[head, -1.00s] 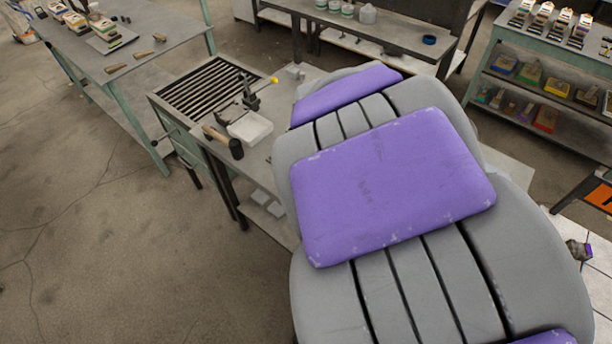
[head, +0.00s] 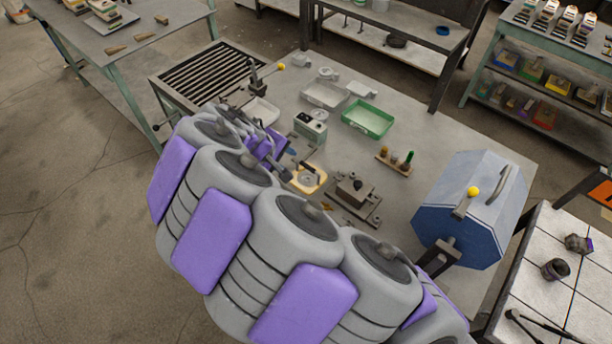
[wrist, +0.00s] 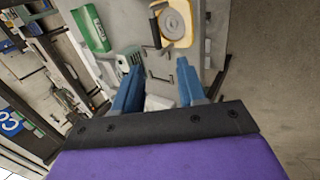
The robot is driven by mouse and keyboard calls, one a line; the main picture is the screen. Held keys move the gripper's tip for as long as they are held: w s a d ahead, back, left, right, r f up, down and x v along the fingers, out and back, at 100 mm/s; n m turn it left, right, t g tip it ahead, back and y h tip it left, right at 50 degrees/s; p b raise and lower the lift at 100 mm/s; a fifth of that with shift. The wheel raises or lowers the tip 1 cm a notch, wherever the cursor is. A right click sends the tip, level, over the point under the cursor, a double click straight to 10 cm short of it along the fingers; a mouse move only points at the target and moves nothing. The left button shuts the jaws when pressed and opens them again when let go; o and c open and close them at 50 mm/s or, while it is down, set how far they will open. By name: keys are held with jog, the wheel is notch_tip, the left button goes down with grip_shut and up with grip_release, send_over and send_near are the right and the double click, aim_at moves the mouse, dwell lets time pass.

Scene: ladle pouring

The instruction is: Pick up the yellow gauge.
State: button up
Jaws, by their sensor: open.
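The yellow gauge (head: 308,178), a pale yellow body with a round grey dial, lies on the grey workbench (head: 420,140) in the head view, just right of my arm's end. Part of its left side is hidden by my arm. In the wrist view the gauge (wrist: 186,36) is at the top, beyond the fingertips and slightly right of centre. My gripper (wrist: 157,68) is open, its two blue fingers apart, with the gauge not between them. In the head view the fingers are mostly hidden by my arm.
A grey box device (head: 310,125), a green tray (head: 368,119), a grey tray (head: 325,95) and a rack of small bottles (head: 394,160) stand near the gauge. A metal block fixture (head: 353,192) lies right of it. A large blue drum (head: 460,225) stands at the bench's right.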

aim_at(308, 167)
jog(key=x, duration=0.3)
jog(key=d+b+x, duration=0.1)
jog(key=x, duration=0.3)
jog(key=d+b+x, duration=0.1)
jog(key=x, duration=0.3)
jog(key=shift+r, duration=0.2)
jog(key=shift+w+a+f, duration=0.25)
jog(key=shift+a+f, duration=0.25)
jog(key=shift+a, duration=0.25)
jog(key=b+x, duration=0.1)
jog(key=x, duration=0.1)
jog(key=d+b+x, duration=0.1)
jog(key=x, duration=0.2)
jog(key=shift+d+r, duration=0.1)
jog(key=shift+d, duration=0.1)
jog(key=shift+a+r, duration=0.1)
jog(key=shift+a, duration=0.05)
jog(key=shift+a, duration=0.65)
jog(key=c, duration=0.4)
jog(key=shift+d, duration=0.2)
jog(key=c, duration=0.3)
jog(key=shift+d, duration=0.4)
grip_shut()
